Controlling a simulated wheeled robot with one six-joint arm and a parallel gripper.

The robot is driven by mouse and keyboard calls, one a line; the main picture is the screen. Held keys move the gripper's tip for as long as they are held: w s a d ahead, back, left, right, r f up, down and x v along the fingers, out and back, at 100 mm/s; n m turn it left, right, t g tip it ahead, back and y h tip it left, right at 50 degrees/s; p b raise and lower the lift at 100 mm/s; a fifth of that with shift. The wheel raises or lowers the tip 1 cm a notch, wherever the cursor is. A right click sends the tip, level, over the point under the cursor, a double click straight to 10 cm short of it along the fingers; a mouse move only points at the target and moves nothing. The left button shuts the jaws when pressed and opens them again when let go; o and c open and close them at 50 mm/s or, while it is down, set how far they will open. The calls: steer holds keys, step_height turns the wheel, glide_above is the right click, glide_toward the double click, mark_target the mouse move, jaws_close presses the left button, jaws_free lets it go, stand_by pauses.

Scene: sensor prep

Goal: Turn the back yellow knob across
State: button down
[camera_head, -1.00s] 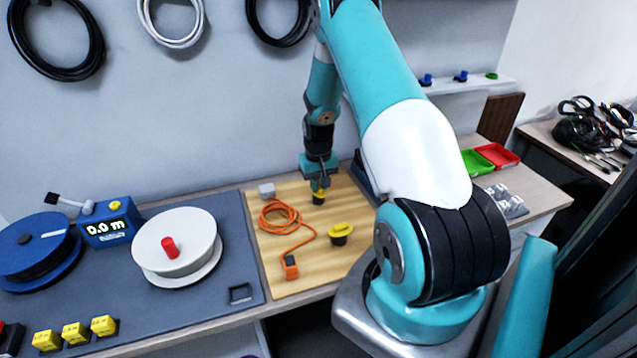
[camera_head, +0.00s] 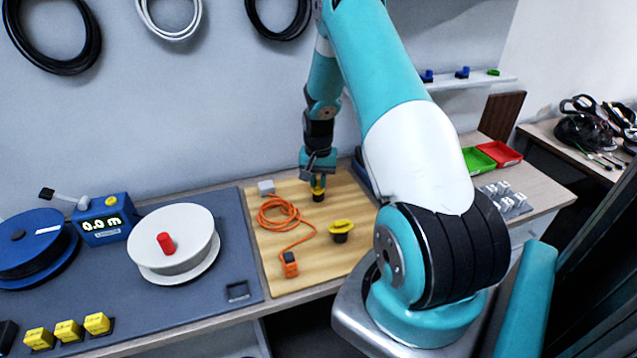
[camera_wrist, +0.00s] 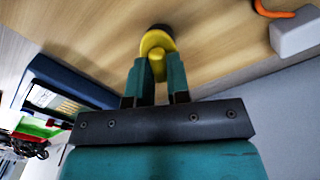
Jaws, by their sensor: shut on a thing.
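The back yellow knob (camera_head: 318,190) stands on a black base on the wooden board (camera_head: 265,262), near the wall. In the wrist view the yellow knob (camera_wrist: 157,42) has a round flange and a raised grip. My gripper (camera_head: 318,178) is directly above it, pointing down, its teal fingers (camera_wrist: 158,78) shut on the raised grip. The grip's exact angle is partly hidden by the fingers. A second yellow knob (camera_head: 341,227) sits nearer the front on its own black base, untouched.
An orange cable (camera_head: 282,212) with an orange plug (camera_head: 290,264) lies left of the knobs. A grey block (camera_head: 266,187) stands at the board's back left. A white reel (camera_head: 172,240) stands farther left. The wall is close behind my gripper.

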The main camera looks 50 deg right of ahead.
mark_target(318, 182)
steer(key=m+b, duration=0.1)
steer(key=m, duration=0.5)
steer(key=shift+b, duration=0.4)
steer(key=m+b, duration=0.1)
steer(key=m, duration=0.5)
steer(key=shift+r, duration=0.1)
steer(key=shift+m, duration=0.4)
steer(key=c, duration=1.1)
jaws_free()
step_height(318, 182, up, 17)
steer(key=b, duration=0.2)
steer(key=shift+r+b, duration=0.2)
steer(key=shift+b, duration=0.15)
steer(key=shift+a, duration=0.1)
